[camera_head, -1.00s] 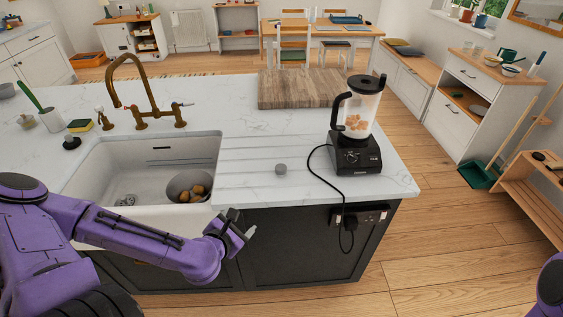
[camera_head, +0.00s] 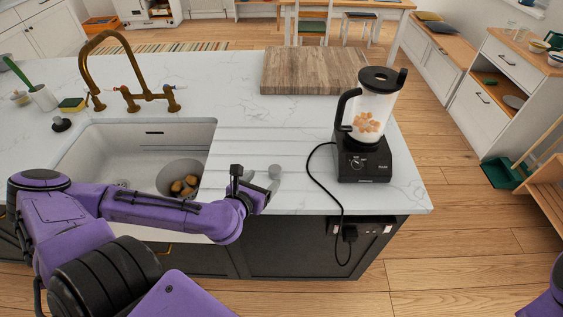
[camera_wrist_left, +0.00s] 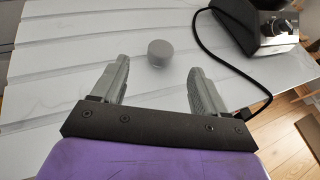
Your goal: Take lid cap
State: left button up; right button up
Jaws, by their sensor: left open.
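The lid cap, a small grey round piece, lies on the white marble counter in front of the blender; it shows in the left wrist view (camera_wrist_left: 159,53) and in the head view (camera_head: 275,172), partly behind my gripper. My left gripper (camera_head: 257,180) is at the counter's front edge, close to the cap. In the left wrist view the gripper (camera_wrist_left: 157,80) is open and empty, with the cap just beyond and between its fingertips. The blender (camera_head: 367,125) stands upright to the right, its jug holding orange-brown pieces. My right gripper is out of view.
The blender's black cable (camera_head: 322,190) loops over the counter edge to a socket (camera_head: 363,229). A sink (camera_head: 100,165) with a bowl (camera_head: 179,178) is at the left, below a brass tap (camera_head: 128,80). A wooden board (camera_head: 312,71) lies behind. The counter between is clear.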

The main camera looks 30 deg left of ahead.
aim_at(266, 180)
pick_arm(q)
jog(key=w+f+b, duration=0.1)
jog(key=b, duration=0.1)
jog(key=w+f+b, duration=0.1)
jog(key=b, duration=0.2)
jog(key=shift+w+a, duration=0.1)
jog(key=shift+a, duration=0.3)
jog(key=shift+w+a+b, duration=0.15)
jog(key=shift+w+b, duration=0.3)
jog(key=shift+w, duration=0.2)
jog(key=shift+w+a+f+y+b, duration=0.3)
jog(key=shift+w+a+f+b, duration=0.3)
jog(key=shift+w+f+b, duration=0.3)
jog(key=shift+n+y, duration=0.3)
jog(key=shift+y, duration=0.3)
jog(key=a, duration=0.1)
jog(key=w+a+r, duration=0.2)
jog(key=a, duration=0.1)
jog(key=shift+w+a+r, duration=0.1)
jog(key=shift+w, duration=0.1)
jog(key=shift+a+f, duration=0.2)
jog(key=shift+f, duration=0.1)
jog(key=c, duration=1.1)
